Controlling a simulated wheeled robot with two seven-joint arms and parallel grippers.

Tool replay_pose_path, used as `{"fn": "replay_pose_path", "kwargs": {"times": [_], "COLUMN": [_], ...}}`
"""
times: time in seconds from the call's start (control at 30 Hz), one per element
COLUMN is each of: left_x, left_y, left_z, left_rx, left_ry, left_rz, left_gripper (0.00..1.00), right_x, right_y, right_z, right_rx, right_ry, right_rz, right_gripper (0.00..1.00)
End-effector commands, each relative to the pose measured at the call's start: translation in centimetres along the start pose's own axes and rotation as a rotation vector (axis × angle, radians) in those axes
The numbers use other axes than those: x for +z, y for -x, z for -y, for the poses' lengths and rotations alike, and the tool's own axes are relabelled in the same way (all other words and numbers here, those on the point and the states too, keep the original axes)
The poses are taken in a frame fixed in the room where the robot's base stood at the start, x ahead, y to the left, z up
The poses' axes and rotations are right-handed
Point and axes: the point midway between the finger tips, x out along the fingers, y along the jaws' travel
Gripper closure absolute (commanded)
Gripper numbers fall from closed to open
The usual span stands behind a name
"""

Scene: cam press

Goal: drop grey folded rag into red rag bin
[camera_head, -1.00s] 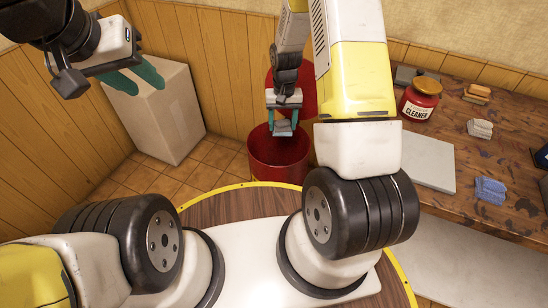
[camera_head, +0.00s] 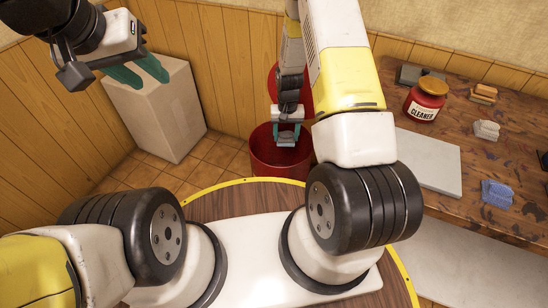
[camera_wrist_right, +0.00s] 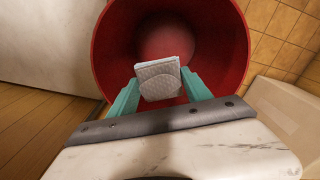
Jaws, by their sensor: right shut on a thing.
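The red rag bin (camera_head: 278,163) stands on the tiled floor beyond my round base, with its raised red lid behind it. My right gripper (camera_head: 286,137) points down over the bin's mouth. It is shut on the grey folded rag (camera_wrist_right: 160,80), which hangs between the teal fingers in the right wrist view. There the rag shows over the open inside of the bin (camera_wrist_right: 102,50); it looks small and partly hidden in the head view. My left gripper (camera_head: 139,75) is at the upper left, its teal fingers apart and empty.
A cardboard box (camera_head: 160,110) stands on the floor left of the bin. A wooden bench (camera_head: 475,150) on the right holds a red cleaner jar (camera_head: 423,102), a grey plate (camera_head: 430,162), a blue cloth (camera_head: 497,193) and other small folded cloths.

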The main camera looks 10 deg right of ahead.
Motion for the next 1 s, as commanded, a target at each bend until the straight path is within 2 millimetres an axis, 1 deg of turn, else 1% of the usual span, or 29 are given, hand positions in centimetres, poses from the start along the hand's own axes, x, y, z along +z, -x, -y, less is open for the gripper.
{"fn": "replay_pose_path", "kwargs": {"times": [0.1, 0.13, 0.23, 0.5, 0.6, 0.67, 0.9, 1.0], "left_x": [0.0, 0.0, 0.0, 0.0, 0.0, 0.0, 0.0, 0.0], "left_y": [0.0, 0.0, 0.0, 0.0, 0.0, 0.0, 0.0, 0.0], "left_z": [0.0, 0.0, 0.0, 0.0, 0.0, 0.0, 0.0, 0.0], "left_rx": [0.0, 0.0, 0.0, 0.0, 0.0, 0.0, 0.0, 0.0], "left_ry": [0.0, 0.0, 0.0, 0.0, 0.0, 0.0, 0.0, 0.0], "left_rz": [0.0, 0.0, 0.0, 0.0, 0.0, 0.0, 0.0, 0.0], "left_gripper": [0.64, 0.64, 0.64, 0.64, 0.64, 0.64, 0.64, 0.64], "right_x": [0.0, 0.0, 0.0, 0.0, -0.1, -0.1, -0.1, -0.1], "right_y": [0.0, 0.0, 0.0, 0.1, 0.5, 1.2, 5.3, 6.7], "right_z": [0.0, 0.0, 0.0, 0.0, 0.0, 0.0, 0.0, 0.0], "right_rx": [0.0, 0.0, 0.0, 0.0, 0.0, 0.0, -0.001, 0.0], "right_ry": [0.0, 0.0, 0.0, 0.0, 0.0, 0.0, -0.001, 0.0], "right_rz": [0.0, 0.0, 0.0, 0.0, -0.001, -0.003, -0.004, -0.003], "right_gripper": [0.81, 0.37, 0.17, 0.17, 0.17, 0.17, 0.17, 0.17]}}
